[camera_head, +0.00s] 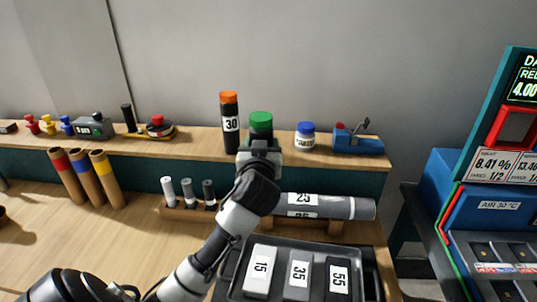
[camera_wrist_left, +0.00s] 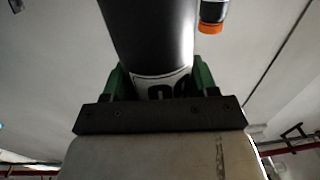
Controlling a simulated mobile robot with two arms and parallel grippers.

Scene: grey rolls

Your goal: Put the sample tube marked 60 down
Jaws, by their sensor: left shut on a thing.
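My left gripper (camera_head: 262,150) reaches up to the raised wooden shelf (camera_head: 200,142). It is shut on the sample tube marked 60 (camera_head: 261,120), a dark tube with a green cap. In the left wrist view the tube's dark body (camera_wrist_left: 150,35) stands between the green fingers (camera_wrist_left: 160,85). Its white label is partly covered, with the digits upside down. The gripper hides the tube's lower part in the head view, so I cannot tell whether it touches the shelf. My right gripper is in neither view.
The orange-capped tube marked 30 (camera_head: 230,122) stands on the shelf left of the gripper. A blue-capped white jar (camera_head: 305,137) and a blue device (camera_head: 356,140) stand to the right. Below are grey rolls (camera_head: 345,207) and a dark tray (camera_head: 235,290) with blocks marked 15, 35 and 55.

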